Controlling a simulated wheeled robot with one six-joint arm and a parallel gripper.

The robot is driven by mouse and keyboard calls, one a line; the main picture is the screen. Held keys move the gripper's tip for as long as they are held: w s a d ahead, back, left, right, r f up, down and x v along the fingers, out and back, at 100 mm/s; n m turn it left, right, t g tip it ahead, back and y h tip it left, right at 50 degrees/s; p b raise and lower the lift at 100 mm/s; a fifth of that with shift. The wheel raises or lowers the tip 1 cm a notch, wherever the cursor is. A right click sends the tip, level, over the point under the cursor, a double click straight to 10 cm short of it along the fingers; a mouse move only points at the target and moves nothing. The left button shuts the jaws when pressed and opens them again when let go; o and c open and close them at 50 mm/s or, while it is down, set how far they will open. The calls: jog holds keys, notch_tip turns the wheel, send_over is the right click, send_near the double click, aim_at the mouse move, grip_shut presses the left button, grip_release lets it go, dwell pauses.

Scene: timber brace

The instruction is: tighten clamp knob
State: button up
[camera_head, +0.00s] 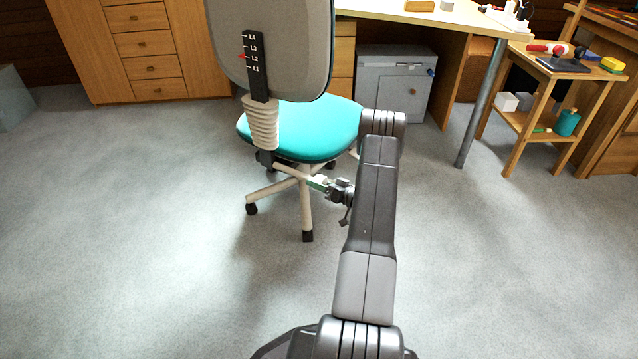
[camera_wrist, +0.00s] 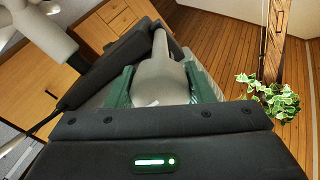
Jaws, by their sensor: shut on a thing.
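My gripper (camera_head: 317,183) is low beside the office chair's base, under the right side of the turquoise seat (camera_head: 315,128). In the wrist view its green-padded fingers (camera_wrist: 160,88) are shut on a pale grey-beige rounded part (camera_wrist: 164,72) that narrows away from the camera. I cannot tell for sure that this part is the clamp knob; the head view hides it behind my fingers. The chair's backrest (camera_head: 285,40) carries a black scale (camera_head: 257,62) with white marks and a small red pointer. A pale ribbed sleeve (camera_head: 262,122) runs below the scale.
The chair's star base (camera_head: 306,205) stands on grey carpet. Behind it are a desk (camera_head: 400,12) and a grey cabinet (camera_head: 395,82). A wooden shelf stand (camera_head: 560,85) with small objects is at right. The carpet at left and front is clear. A plant (camera_wrist: 268,97) shows in the wrist view.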

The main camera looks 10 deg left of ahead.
jog(key=shift+s+m+p, duration=0.1)
jog(key=shift+m+p, duration=0.25)
jog(key=shift+m, duration=1.65)
jog(key=o, duration=1)
jog(key=p+v, duration=0.3)
jog(key=v, duration=1)
jog(key=shift+s+d+p, duration=0.1)
jog(key=shift+d+p, duration=0.3)
jog(key=shift+a, duration=0.1)
